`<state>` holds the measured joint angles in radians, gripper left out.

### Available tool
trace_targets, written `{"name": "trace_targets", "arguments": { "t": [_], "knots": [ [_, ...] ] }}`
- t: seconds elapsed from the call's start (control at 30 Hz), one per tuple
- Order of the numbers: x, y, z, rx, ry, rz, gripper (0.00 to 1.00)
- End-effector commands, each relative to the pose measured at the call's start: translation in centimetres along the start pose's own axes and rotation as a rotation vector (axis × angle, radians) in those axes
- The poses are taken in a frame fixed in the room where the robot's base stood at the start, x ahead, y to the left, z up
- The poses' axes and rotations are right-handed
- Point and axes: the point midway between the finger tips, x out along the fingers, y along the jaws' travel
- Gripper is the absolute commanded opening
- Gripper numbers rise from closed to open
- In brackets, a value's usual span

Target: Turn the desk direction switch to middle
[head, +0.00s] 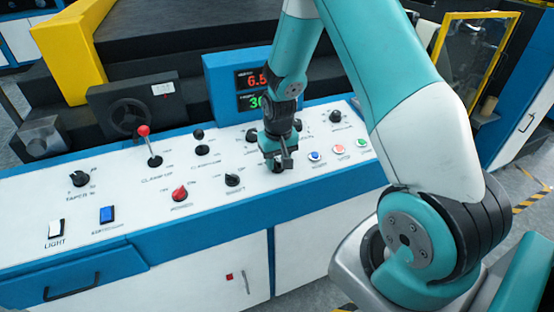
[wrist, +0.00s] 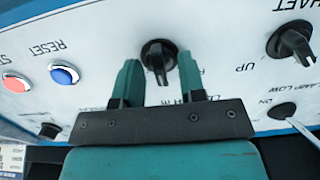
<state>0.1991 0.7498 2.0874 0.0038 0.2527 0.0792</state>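A black rotary switch (wrist: 158,54) is on the white sloping control panel between my gripper's fingers. Its raised grip bar points almost straight down in the wrist view, slightly right. Its label is partly hidden by the fingers, so I cannot read whether it is the direction switch. My gripper (wrist: 158,62) is open, with one green finger on each side of the knob and small gaps showing. In the head view my gripper (head: 277,156) is pointed down over the panel, and the knob below it is mostly hidden.
A red-topped lever (head: 149,146) stands up further left. A blue display (head: 257,85) stands behind.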

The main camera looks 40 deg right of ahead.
Motion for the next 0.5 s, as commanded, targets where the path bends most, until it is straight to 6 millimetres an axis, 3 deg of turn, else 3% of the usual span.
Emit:
{"name": "trace_targets", "arguments": {
  "t": [0.27, 0.5],
  "knots": [
    [-1.3, 0.0, -0.1, 0.001, 0.003, 0.0, 0.37],
    [-6.8, 0.0, -0.1, 0.0, 0.008, 0.0, 0.37]
  ]
}}
